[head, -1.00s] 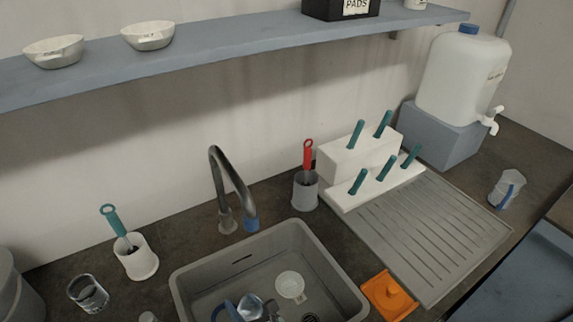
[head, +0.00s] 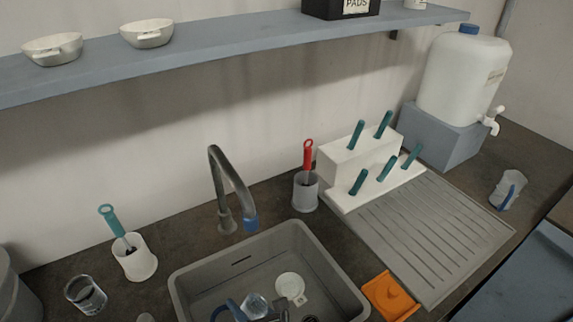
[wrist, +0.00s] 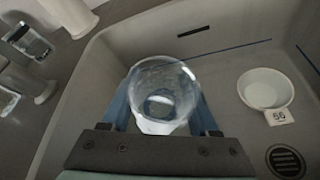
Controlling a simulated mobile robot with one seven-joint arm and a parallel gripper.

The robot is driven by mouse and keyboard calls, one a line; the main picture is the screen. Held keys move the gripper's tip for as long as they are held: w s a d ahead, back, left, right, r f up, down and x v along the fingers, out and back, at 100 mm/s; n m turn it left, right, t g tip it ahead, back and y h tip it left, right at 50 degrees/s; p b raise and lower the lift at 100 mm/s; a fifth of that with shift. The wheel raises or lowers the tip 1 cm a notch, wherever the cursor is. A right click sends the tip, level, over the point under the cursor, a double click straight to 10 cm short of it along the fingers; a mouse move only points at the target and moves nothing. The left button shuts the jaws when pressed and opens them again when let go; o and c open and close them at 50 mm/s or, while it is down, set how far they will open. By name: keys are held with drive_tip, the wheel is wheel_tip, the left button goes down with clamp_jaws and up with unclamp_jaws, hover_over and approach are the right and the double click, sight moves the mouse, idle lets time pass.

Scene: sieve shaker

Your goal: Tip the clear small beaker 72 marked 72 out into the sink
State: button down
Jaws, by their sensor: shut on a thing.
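A clear small beaker (wrist: 163,90) is held between the two blue fingers of my gripper (wrist: 162,108) in the wrist view. Its round mouth faces the camera, and I cannot read a number on it. In the head view the beaker (head: 255,304) and my gripper (head: 256,315) are low in the picture, over the sink (head: 240,251). The sink's grey basin also shows around the beaker in the wrist view (wrist: 222,75). I cannot tell whether the beaker is tilted or whether it holds anything.
A white dish (head: 290,286) with a number tag lies in the sink, right of the beaker, near the drain (wrist: 285,160). The tap (head: 232,185) stands behind the sink. A glass (head: 86,294) and white brush pot (head: 135,258) stand left; an orange object (head: 391,296) lies right.

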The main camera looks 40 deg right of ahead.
sight(253, 296)
drive_tip(key=shift+s+d+r, duration=0.1)
drive_tip(key=shift+d+r, duration=0.1)
drive_tip(key=shift+s+d+r+m+t+y, duration=0.1)
drive_tip(key=shift+d+r+m+t+y, duration=0.15)
drive_tip(key=shift+r+m, duration=0.25)
drive_tip(key=shift+s+d+r+m+t+y, duration=0.1)
drive_tip(key=shift+d+r+m+t+y, duration=0.2)
drive_tip(key=shift+r, duration=0.3)
idle(0.4)
drive_tip(key=shift+s+d+r+m+t+y+b, duration=0.15)
drive_tip(key=shift+r+m+t+y+b, duration=0.15)
drive_tip(key=shift+m+b, duration=0.3)
idle(0.8)
drive_tip(key=shift+r+m+t+y+b, duration=0.25)
drive_tip(key=shift+r+m+t+b, duration=0.35)
drive_tip(key=shift+m+b, duration=0.35)
idle(1.0)
drive_tip(key=shift+r+m+t+y+b, duration=0.55)
drive_tip(key=shift+m+b, duration=0.4)
drive_tip(key=shift+b, duration=0.45)
idle(0.7)
drive_tip(key=shift+d+r, duration=0.15)
drive_tip(key=shift+r, duration=0.15)
drive_tip(key=shift+s+d+r+m+p, duration=0.15)
drive_tip(key=shift+d+r+m+p, duration=0.1)
drive_tip(key=shift+r+m+p, duration=0.2)
